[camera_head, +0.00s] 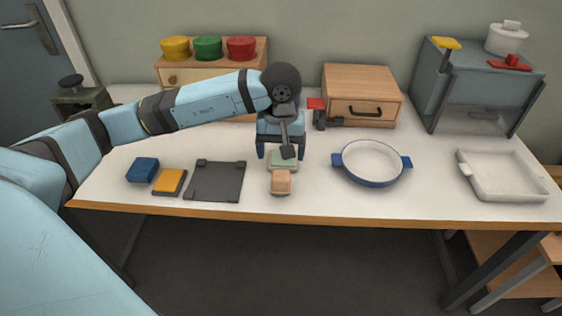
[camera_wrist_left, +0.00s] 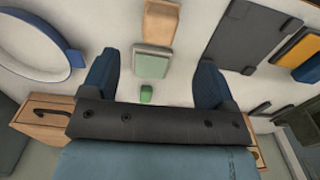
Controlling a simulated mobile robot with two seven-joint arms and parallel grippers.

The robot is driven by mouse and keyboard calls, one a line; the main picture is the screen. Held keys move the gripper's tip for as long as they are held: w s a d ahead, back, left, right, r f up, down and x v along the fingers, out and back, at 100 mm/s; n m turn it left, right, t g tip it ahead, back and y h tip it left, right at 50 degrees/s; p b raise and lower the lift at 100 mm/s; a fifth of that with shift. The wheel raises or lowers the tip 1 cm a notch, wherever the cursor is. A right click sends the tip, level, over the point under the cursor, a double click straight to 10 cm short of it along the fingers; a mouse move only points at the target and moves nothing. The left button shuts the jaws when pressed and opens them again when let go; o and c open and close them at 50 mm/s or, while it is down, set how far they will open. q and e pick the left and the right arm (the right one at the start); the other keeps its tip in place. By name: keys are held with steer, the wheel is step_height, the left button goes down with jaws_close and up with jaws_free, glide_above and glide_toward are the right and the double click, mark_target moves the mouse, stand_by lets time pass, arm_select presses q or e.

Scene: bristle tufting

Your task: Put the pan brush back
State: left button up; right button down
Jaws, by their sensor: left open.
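My left gripper (camera_head: 281,150) is open, its two blue fingers pointing down at the table. In the left wrist view the fingers (camera_wrist_left: 156,78) stand apart with nothing held between them. A tan wooden block (camera_head: 281,183) and a pale green block (camera_head: 284,162) lie in line at the gripper; they look like one brush-like piece, but I cannot tell whether they are joined. In the wrist view the tan part (camera_wrist_left: 161,22) is beyond the fingertips and the green part (camera_wrist_left: 151,62) is between them. A small bright green piece (camera_wrist_left: 146,93) lies nearer the palm. My right gripper is not in view.
A dark flat mat (camera_head: 217,181), a blue block (camera_head: 143,169) and a yellow-topped block (camera_head: 169,181) lie left. A blue-rimmed white pan (camera_head: 372,165) and a white tray (camera_head: 505,176) stand right. A wooden drawer box (camera_head: 361,96) and a red-topped piece (camera_head: 316,103) are behind.

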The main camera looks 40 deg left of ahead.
arm_select(q)
steer(key=s+d+f+n+g+h, duration=0.1)
steer(key=s+d+n+h, duration=0.2)
steer(key=d, duration=0.4)
steer(key=s+d+n+g+h, duration=0.1)
steer(key=s+d+h, duration=0.2)
steer(key=d+h, duration=0.25)
steer(key=s+d+f+n+g+h, duration=0.1)
steer(key=s+d+n+h, duration=0.2)
steer(key=d, duration=0.5)
step_height(320, 180, up, 4)
steer(key=d+n+t+h, duration=0.3)
steer(key=n+t+h, duration=0.65)
steer(key=n, duration=0.85)
steer(key=a+f+n+t+y, duration=0.3)
steer(key=f+n+y, duration=0.2)
steer(key=n, duration=0.5)
steer(key=s+a+f+n+t+y, duration=0.1)
steer(key=a+f+n+t+y, duration=0.3)
steer(key=n, duration=0.7)
steer(key=a+f+n+t+y, duration=0.2)
steer(key=f+n+y, duration=0.45)
steer(key=n, duration=0.35)
steer(key=s+a+f+n+g+y, duration=0.1)
steer(key=s+f+n+g, duration=0.3)
steer(key=s+f+n, duration=0.2)
steer(key=shift+s+f+n, duration=0.4)
steer(key=shift+f, duration=0.45)
steer(key=shift+a+y, duration=0.1)
steer(key=shift+y, duration=0.25)
